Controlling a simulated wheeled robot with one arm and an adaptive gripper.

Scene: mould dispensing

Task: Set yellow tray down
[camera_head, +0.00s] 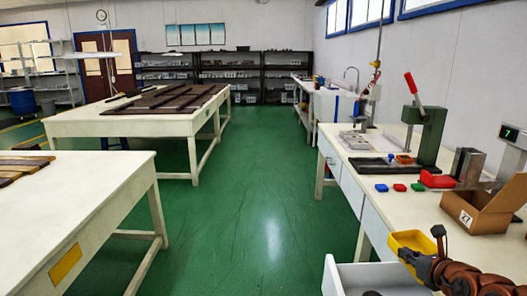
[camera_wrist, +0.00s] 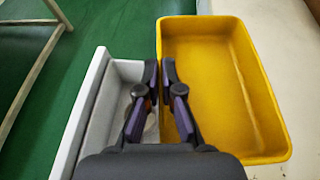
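The yellow tray (camera_head: 412,240) is at the front edge of the right-hand workbench in the head view, beside the open drawer. It fills the right part of the wrist view (camera_wrist: 215,85) and looks empty. My gripper (camera_wrist: 160,72) is closed on the tray's left wall, with one dark finger on the outer side and the other on the inner side. In the head view my gripper (camera_head: 425,262) is partly hidden by the tray and my wrist. I cannot tell whether the tray's base touches the bench top.
An open white drawer (camera_head: 345,277) sticks out left of the tray. A cardboard box (camera_head: 480,210), a red bin (camera_head: 438,179), small coloured blocks (camera_head: 400,187) and a green press (camera_head: 428,135) stand on the workbench (camera_head: 375,205). Bare bench top lies between blocks and tray.

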